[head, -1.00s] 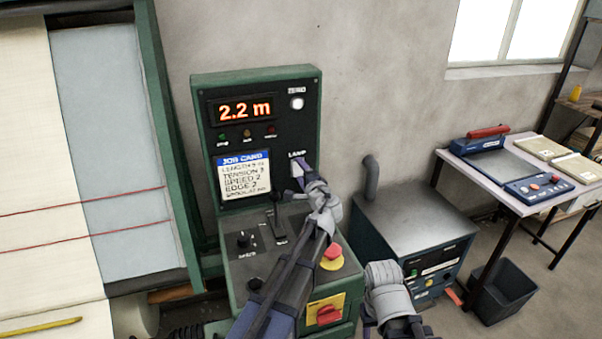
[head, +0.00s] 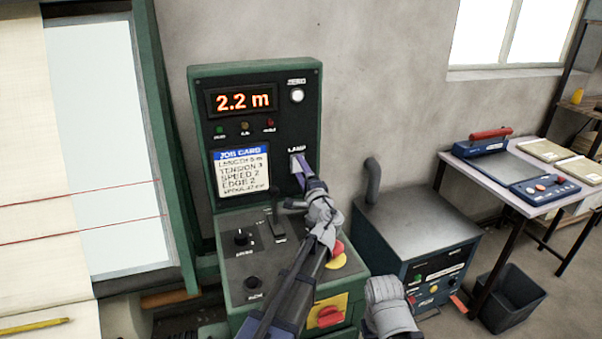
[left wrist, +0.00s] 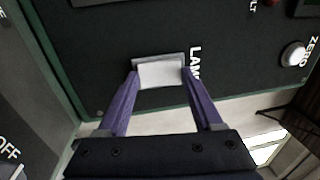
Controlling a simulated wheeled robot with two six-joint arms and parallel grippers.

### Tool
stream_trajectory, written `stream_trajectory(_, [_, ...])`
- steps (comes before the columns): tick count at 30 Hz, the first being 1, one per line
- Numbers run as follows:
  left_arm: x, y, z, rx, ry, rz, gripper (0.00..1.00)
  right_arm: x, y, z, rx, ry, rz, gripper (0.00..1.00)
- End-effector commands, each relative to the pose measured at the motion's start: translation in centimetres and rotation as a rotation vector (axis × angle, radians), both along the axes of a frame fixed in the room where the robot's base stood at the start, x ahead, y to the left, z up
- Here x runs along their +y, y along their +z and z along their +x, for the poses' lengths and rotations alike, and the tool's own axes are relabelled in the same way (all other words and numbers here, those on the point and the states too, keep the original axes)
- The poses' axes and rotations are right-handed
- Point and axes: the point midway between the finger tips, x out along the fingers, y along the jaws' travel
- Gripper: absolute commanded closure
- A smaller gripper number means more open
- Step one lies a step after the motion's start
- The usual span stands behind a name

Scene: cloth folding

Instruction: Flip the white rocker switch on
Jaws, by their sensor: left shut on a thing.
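The white rocker switch (head: 296,158) sits under the LAMP label on the dark upright panel of the green console. In the left wrist view the rocker (left wrist: 160,75) lies between my two purple fingers, in a pale frame. My left gripper (head: 302,170) reaches up to it from below, and its fingertips (left wrist: 158,76) are at the rocker's two sides, shut on it. The fingers partly cover the switch in the head view. A grey part of my right arm shows at the bottom; its jaws are not in view.
A round white ZERO button (head: 297,96) is above the switch. A black lever (head: 277,222), knobs and a red stop button (head: 336,248) are on the console's sloping deck below my arm. A lit panel (head: 105,150) stands at the left.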

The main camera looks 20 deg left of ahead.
Motion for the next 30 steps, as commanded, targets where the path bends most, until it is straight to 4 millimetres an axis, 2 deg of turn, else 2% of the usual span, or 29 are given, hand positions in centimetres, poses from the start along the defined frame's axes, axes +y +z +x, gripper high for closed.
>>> stream_trajectory(2, [0.0, 0.0, 0.0, 0.000, 0.000, -0.001, 0.88, 0.0, 0.0, 0.0, 0.000, 0.000, 0.000, 0.50])
stream_trajectory(3, [0.0, 0.0, 0.0, 0.000, 0.000, -0.001, 0.28, 0.0, 0.0, 0.0, 0.000, 0.000, 0.000, 0.50])
stream_trajectory(10, [0.0, 0.0, 0.0, 0.000, -0.001, -0.001, 0.03, 0.0, 0.0, 0.0, 0.000, 0.000, 0.000, 0.50])
stream_trajectory(20, [-0.2, -0.1, -0.2, 0.001, -0.001, 0.000, 0.03, 0.0, 0.0, 0.0, 0.000, 0.000, 0.000, 0.50])
stream_trajectory(25, [-1.0, -0.3, -1.5, 0.001, -0.003, -0.001, 0.03, 0.0, -0.3, 0.0, 0.000, 0.000, 0.000, 0.50])
stream_trajectory(30, [-2.4, -0.7, -3.7, 0.001, -0.004, -0.001, 0.03, 0.0, -0.7, 0.0, 0.000, 0.000, 0.000, 0.50])
